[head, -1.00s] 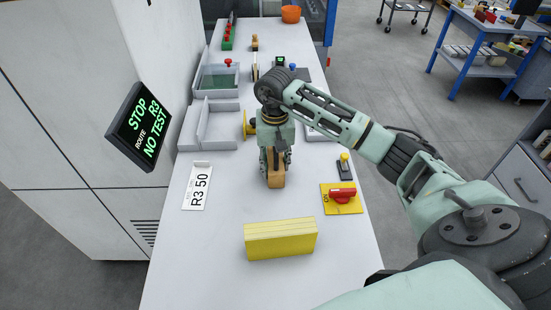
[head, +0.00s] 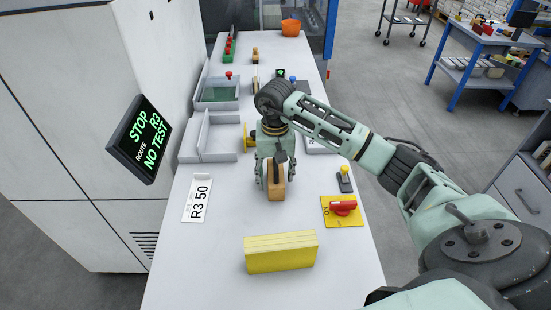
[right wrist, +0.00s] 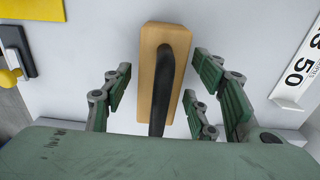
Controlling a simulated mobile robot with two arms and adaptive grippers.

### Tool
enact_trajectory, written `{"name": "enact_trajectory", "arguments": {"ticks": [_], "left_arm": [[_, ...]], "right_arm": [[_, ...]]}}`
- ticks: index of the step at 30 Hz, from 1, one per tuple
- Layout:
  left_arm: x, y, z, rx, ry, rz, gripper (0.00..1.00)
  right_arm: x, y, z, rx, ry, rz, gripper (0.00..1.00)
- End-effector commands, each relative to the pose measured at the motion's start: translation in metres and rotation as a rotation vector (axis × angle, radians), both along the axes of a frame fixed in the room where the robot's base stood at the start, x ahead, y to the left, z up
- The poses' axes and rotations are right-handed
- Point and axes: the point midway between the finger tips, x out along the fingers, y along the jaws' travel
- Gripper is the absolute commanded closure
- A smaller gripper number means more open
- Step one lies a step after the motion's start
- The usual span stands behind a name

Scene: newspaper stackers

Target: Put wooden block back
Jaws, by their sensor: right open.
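The wooden block (head: 277,191) stands on the white table in the head view, under my right gripper (head: 273,183). In the right wrist view the wooden block (right wrist: 152,52) is long and tan, with a dark curved handle on top. My right gripper (right wrist: 158,92) is open, with its fingers on both sides of the block and visible gaps between them and the wood. My left gripper is not in view.
A yellow block (head: 280,252) lies near the table's front. A red switch on a yellow plate (head: 342,211) is at the right, a R3 50 card (head: 197,200) at the left. Grey trays (head: 210,137) stand along the left edge. The table (head: 230,215) is clear around the block.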

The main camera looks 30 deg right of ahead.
Motion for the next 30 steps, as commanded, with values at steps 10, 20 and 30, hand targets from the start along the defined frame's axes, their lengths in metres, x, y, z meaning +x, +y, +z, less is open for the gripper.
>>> {"name": "enact_trajectory", "arguments": {"ticks": [10,20,30], "left_arm": [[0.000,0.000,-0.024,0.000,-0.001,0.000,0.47],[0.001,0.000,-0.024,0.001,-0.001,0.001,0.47],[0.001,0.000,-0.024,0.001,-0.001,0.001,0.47]], "right_arm": [[0.002,-0.001,0.072,-0.003,-0.009,0.000,0.47],[0.001,-0.001,0.113,-0.003,-0.003,-0.001,0.47],[0.001,0.000,0.115,-0.001,-0.002,-0.001,0.47]]}}
